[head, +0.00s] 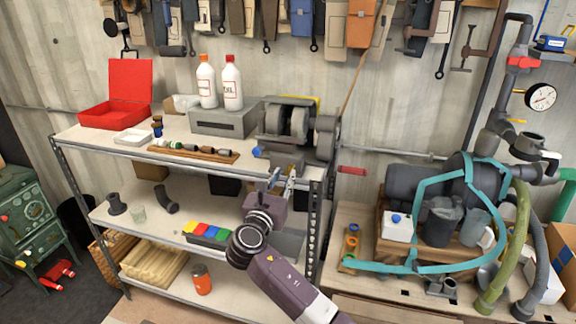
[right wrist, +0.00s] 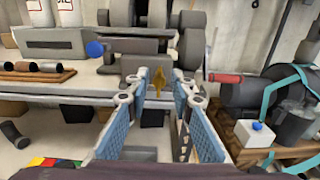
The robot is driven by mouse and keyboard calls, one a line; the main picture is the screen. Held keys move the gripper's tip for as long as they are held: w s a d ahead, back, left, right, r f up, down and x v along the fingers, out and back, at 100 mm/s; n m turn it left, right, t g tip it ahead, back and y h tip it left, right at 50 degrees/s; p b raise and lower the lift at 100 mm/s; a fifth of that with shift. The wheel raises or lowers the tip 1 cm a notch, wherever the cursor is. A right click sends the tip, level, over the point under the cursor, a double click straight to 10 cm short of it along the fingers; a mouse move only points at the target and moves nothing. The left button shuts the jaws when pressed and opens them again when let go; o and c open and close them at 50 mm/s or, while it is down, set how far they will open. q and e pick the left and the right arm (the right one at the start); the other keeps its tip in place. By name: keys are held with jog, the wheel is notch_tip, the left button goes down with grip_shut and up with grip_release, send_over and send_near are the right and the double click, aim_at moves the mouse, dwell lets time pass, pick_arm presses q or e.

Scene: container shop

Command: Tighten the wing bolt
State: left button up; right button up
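In the right wrist view, a small brass-coloured wing bolt (right wrist: 157,80) shows upright at the front of the bench grinder's base, in the gap between my fingertips. My right gripper (right wrist: 156,92) is open, with its two blue-padded fingers apart on either side of the bolt. I see no contact, and the depth between fingertips and bolt is hard to judge. In the head view my right gripper (head: 282,178) is in front of the grey grinder (head: 290,125) at the shelf's right end. There the bolt is too small to make out. My left gripper is not in view.
The grinder stands on the top shelf (head: 110,140) with a grey box (head: 222,122), bottles and a red case (head: 116,98). A red handle (head: 351,170) sticks out right of the shelf post. A pump (head: 405,182) with hoses stands on the right-hand bench.

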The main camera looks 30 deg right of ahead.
aim_at(288, 167)
jog(key=p+x, duration=0.1)
jog(key=x, duration=0.4)
grip_shut()
